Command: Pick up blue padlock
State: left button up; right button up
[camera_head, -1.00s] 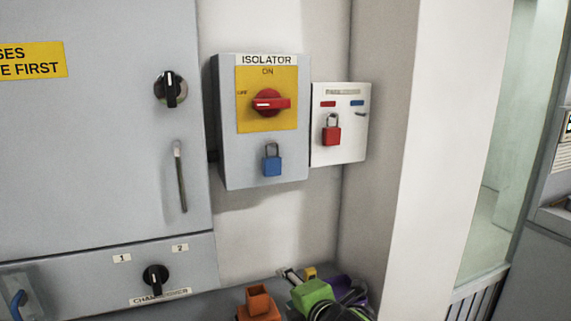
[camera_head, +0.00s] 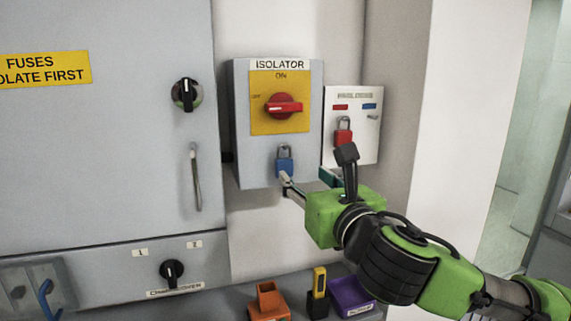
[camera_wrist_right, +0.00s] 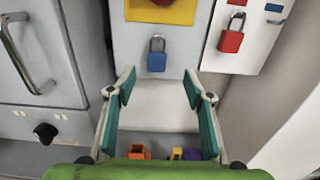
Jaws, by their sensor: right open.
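The blue padlock (camera_head: 285,160) hangs by its shackle on the lower front of the grey isolator box (camera_head: 242,140). It also shows in the right wrist view (camera_wrist_right: 156,55), upright, above and beyond the fingertips. My right gripper (camera_head: 318,180) is in front of the box, just below and to the right of the padlock in the head view. In the right wrist view its teal-padded fingers (camera_wrist_right: 160,88) stand wide apart with nothing between them. The padlock lines up roughly with the gap between them. My left gripper is not in view.
A red padlock (camera_head: 343,132) hangs on the white box (camera_head: 366,145) to the right, close to my right gripper. Below are an orange holder (camera_head: 268,302), a yellow-and-black item (camera_head: 318,292) and a purple bin (camera_head: 352,298). A grey cabinet (camera_head: 110,150) stands at left.

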aim_at(285, 161)
jog(key=p+x, duration=0.1)
jog(key=x, duration=0.2)
jog(key=p+x, duration=0.1)
jog(key=x, duration=0.2)
jog(key=p+x, duration=0.1)
jog(key=x, duration=0.3)
jog(key=shift+a, duration=0.35)
jog(key=shift+w+f, duration=0.1)
jog(key=shift+w, duration=0.15)
jog(key=c, duration=1.2)
